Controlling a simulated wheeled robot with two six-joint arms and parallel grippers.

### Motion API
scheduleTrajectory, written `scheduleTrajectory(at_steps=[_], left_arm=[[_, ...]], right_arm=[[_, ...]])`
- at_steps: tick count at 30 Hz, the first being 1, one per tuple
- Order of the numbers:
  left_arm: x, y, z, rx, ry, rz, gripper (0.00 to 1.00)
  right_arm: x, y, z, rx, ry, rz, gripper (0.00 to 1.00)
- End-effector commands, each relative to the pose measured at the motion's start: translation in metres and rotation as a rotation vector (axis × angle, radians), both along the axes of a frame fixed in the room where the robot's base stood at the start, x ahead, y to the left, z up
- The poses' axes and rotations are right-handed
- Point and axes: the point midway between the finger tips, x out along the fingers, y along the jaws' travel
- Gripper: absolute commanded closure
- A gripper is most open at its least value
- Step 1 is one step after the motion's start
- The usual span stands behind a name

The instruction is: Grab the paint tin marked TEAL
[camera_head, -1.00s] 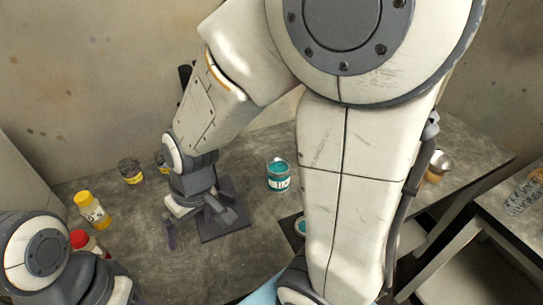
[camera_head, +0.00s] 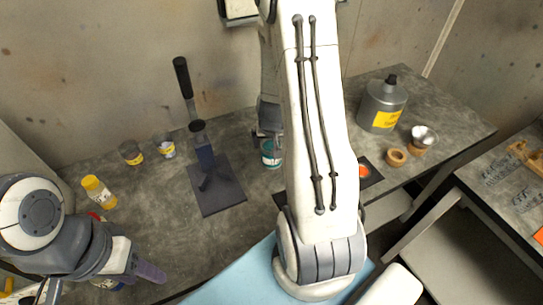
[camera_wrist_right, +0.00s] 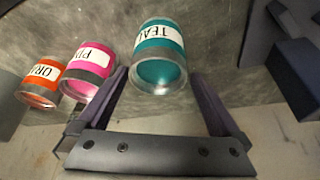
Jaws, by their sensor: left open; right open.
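The paint tin marked TEAL (camera_wrist_right: 160,52) is a teal cylinder with a white label, seen in the right wrist view just beyond and between the fingertips. In the head view the teal tin (camera_head: 271,154) stands on the grey bench, partly hidden by my right arm. My right gripper (camera_wrist_right: 160,76) is open, with one finger on each side of the tin's near end; I cannot tell whether they touch it. In the head view it is mostly hidden behind its own arm, above the tin. My left gripper (camera_head: 140,270) is open and empty at the lower left.
A pink tin (camera_wrist_right: 88,70) and an orange tin (camera_wrist_right: 42,82) stand left of the teal one in the wrist view. A dark handled stand (camera_head: 225,190) is left of the teal tin in the head view.

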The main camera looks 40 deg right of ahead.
Motion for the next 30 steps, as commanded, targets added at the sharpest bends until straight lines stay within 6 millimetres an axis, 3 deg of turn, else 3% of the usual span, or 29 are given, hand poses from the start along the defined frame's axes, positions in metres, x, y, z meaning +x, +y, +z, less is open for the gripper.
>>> scheduleTrajectory(at_steps=[9, 20, 27, 30], left_arm=[[0.0, 0.0, -0.006, 0.0, 0.0, 0.0, 0.5], [0.0, 0.0, -0.006, -0.001, -0.001, 0.0, 0.5], [0.0, 0.0, -0.006, -0.001, -0.001, 0.0, 0.5], [0.0, 0.0, -0.006, -0.001, -0.001, 0.0, 0.5]], right_arm=[[0.011, -0.011, -0.039, 0.001, 0.003, 0.0, 0.0], [0.014, -0.014, -0.047, 0.0, 0.0, -0.001, 0.0], [0.014, -0.013, -0.047, 0.0, 0.0, 0.0, 0.92], [0.014, -0.014, -0.046, -0.001, -0.002, 0.0, 0.95]])
